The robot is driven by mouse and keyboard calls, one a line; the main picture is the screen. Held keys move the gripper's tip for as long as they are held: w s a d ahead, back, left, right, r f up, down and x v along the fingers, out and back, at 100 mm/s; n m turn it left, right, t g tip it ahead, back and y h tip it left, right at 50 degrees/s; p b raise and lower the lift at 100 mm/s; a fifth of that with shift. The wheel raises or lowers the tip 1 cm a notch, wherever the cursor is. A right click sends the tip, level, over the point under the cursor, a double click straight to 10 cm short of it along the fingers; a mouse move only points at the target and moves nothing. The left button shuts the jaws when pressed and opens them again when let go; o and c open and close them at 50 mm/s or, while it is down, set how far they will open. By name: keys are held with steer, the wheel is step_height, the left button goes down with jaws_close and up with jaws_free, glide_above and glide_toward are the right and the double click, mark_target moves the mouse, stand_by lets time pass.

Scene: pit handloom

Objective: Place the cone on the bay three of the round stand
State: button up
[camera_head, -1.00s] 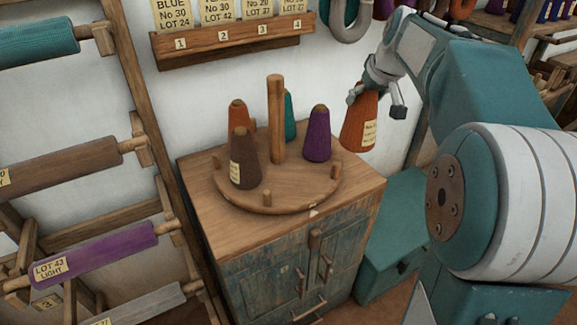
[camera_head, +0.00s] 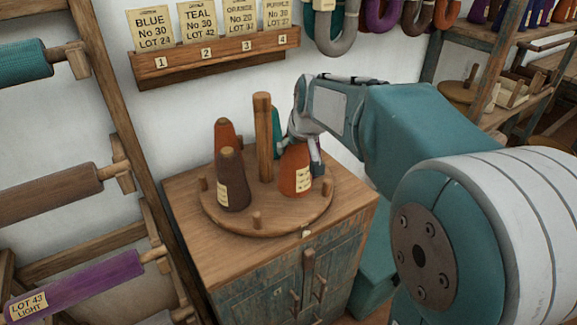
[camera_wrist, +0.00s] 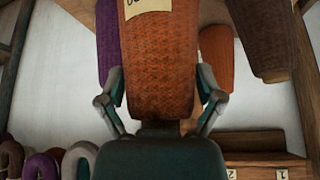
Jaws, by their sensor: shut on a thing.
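My gripper (camera_head: 299,147) is shut on an orange cone (camera_head: 295,178) with a pale label. The cone is upright over the right side of the round stand (camera_head: 285,220); I cannot tell whether its base touches. In the wrist view, the two fingers (camera_wrist: 160,88) clasp the held cone (camera_wrist: 160,55). On the stand are a brown cone (camera_head: 232,185) at front left, another orange cone (camera_head: 224,135) behind it, and a teal cone (camera_head: 277,122) at the back, partly hidden. No bay numbers are readable.
A wooden post (camera_head: 263,135) rises from the stand's middle. Short pegs (camera_head: 257,219) stand near its rim. The stand sits on a wooden cabinet (camera_head: 210,270). A numbered card rack (camera_head: 210,55) hangs behind, and a roller frame (camera_head: 130,120) is at left.

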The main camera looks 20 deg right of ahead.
mark_target(289, 165)
steer(key=shift+a+f, duration=0.55)
steer(key=shift+f, duration=0.15)
steer(key=shift+s+a+f, duration=0.1)
steer(key=shift+a+f, duration=0.05)
steer(key=shift+f, duration=0.8)
steer(key=shift+a+f, duration=0.15)
steer(key=shift+f, duration=0.75)
steer(key=o, duration=1.1)
steer(key=shift+c, duration=0.2)
steer(key=a+v, duration=0.1)
steer(key=v, duration=1)
steer(key=s+f, duration=0.3)
steer(key=s, duration=0.8)
steer(key=s+f+m, duration=0.1)
steer(key=s+f, duration=0.2)
steer(key=s, duration=0.8)
steer(key=shift+s+d+f+h, duration=0.25)
steer(key=shift+h, duration=0.05)
